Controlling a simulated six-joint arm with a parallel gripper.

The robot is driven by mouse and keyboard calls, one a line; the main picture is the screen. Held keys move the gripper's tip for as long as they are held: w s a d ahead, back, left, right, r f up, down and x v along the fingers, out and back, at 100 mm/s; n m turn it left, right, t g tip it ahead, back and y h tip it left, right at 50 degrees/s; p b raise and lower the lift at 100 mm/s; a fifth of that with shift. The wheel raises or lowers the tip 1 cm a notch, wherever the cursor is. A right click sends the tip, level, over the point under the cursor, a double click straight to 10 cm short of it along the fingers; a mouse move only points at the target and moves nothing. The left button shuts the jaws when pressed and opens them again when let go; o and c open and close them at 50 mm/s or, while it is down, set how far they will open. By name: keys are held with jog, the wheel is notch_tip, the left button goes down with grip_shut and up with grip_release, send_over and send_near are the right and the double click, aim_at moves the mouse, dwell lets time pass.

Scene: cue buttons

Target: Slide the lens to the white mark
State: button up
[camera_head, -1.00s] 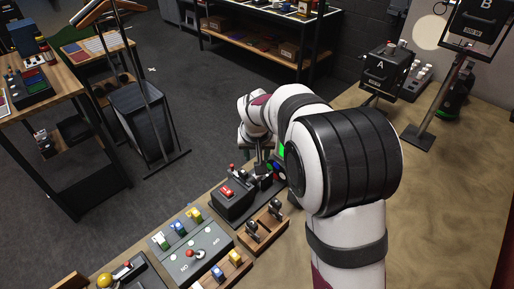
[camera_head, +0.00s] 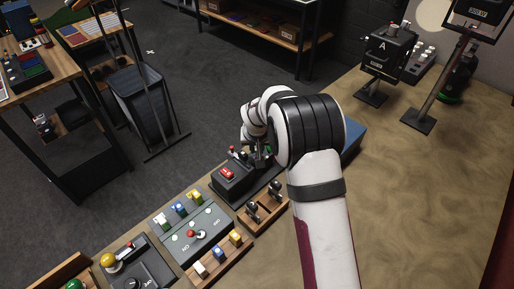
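I cannot make out the lens or a white mark on a slide with certainty. My gripper (camera_head: 259,160) points down beside the dark box with a red button (camera_head: 227,173), at its right side. My own wrist and arm cover much of that spot, and the fingers are small and dark, so I cannot tell whether they are open, shut or touching anything.
A wooden holder with dark knobs (camera_head: 264,211) and a grey panel with a red-topped lever (camera_head: 196,234) stand in front. A blue box (camera_head: 353,139) shows partly behind my arm. Lamp A (camera_head: 390,50) stands at the back right. The right side of the table is bare.

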grip_shut()
jog(key=shift+d, duration=0.1)
dwell(1.0)
jog(key=shift+w+d, duration=0.6)
jog(key=shift+w, duration=0.05)
jog(key=o, duration=0.6)
grip_release()
jog(key=shift+c, duration=0.2)
jog(key=v, duration=1.6)
jog(key=shift+w, duration=0.1)
